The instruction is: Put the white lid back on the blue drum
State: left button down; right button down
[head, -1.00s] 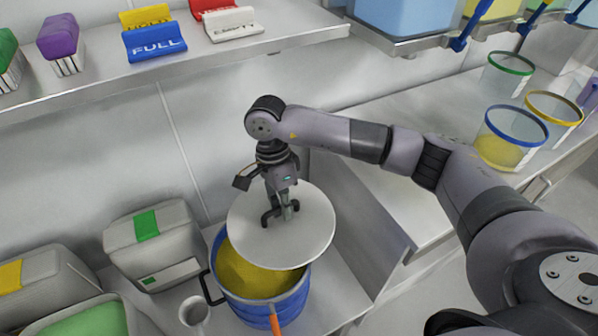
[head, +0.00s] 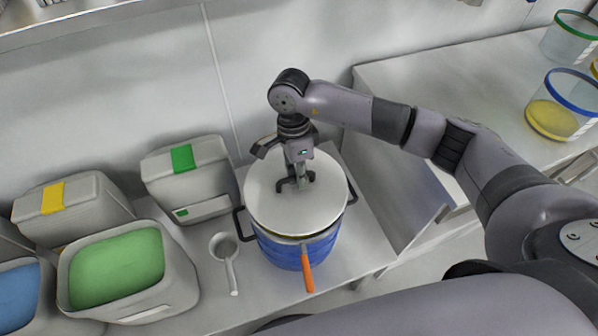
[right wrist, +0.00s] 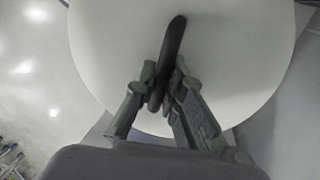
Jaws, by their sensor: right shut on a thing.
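The white lid (head: 270,205) is a round disc with a dark handle in its middle. My right gripper (head: 296,184) is shut on that handle, and the right wrist view shows its fingers (right wrist: 165,95) closed on both sides of it. The lid is over the top of the blue drum (head: 287,250) and covers nearly all of its mouth. A thin strip of the drum's rim shows below the lid's front edge. I cannot tell whether the lid rests on the rim or hovers just above it. My left gripper is not in view.
A white scoop (head: 225,250) lies left of the drum, and an orange-handled tool (head: 307,272) sticks out at its front. Grey bins, one with green contents (head: 115,270) and one with a green label (head: 187,172), stand further left. A clear container with a blue rim (head: 560,105) is on the right bench.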

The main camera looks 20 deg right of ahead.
jog(key=shift+f, duration=0.3)
dwell(0.5)
jog(key=shift+f+b, duration=1)
jog(key=shift+b, duration=0.2)
dwell(0.4)
jog(key=c, duration=1.6)
grip_release()
notch_tip(320, 180, up, 12)
jog(key=w, duration=0.2)
jog(key=shift+w, duration=0.15)
